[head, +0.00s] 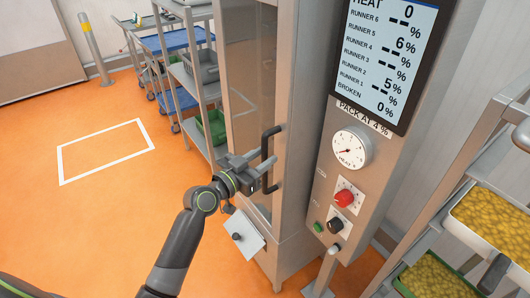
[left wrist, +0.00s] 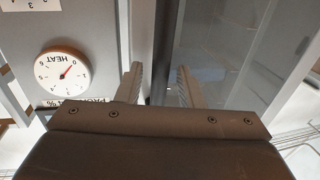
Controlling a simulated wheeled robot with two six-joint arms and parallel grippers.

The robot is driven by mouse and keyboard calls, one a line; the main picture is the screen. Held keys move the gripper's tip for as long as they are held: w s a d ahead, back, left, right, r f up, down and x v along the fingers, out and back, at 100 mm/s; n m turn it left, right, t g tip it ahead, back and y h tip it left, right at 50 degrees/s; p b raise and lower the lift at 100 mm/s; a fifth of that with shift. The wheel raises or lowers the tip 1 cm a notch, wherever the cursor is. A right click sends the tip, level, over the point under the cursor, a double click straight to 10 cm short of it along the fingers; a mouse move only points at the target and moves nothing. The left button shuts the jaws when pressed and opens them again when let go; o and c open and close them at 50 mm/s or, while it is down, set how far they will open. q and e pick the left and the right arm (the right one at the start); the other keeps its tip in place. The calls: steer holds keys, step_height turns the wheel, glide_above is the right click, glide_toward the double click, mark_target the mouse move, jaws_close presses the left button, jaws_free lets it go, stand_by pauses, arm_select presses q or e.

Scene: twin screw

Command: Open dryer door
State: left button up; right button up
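The dryer is a tall grey metal cabinet with a glass-fronted door (head: 247,75), which looks closed in the head view. A black vertical bar handle (head: 267,147) stands out from the door's right edge. My left gripper (head: 267,167) is at the handle's middle, its fingers pointing at the door. In the left wrist view the two fingers (left wrist: 160,80) are apart, with a dark vertical strip between them; I cannot tell whether it is the handle or the door edge. Contact with the handle cannot be made out. My right gripper is not in view.
The control panel (head: 320,190) right of the door has a screen, HEAT dial (head: 351,147) and red knob (head: 344,198). A rack with yellow-filled trays (head: 495,222) stands at right. A grey shelf cart (head: 186,62) stands left of the dryer. Orange floor (head: 60,215) at left is clear.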

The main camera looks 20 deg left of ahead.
arm_select(q)
steer(key=shift+w+d, duration=0.25)
steer(key=shift+w, duration=0.3)
jaws_close()
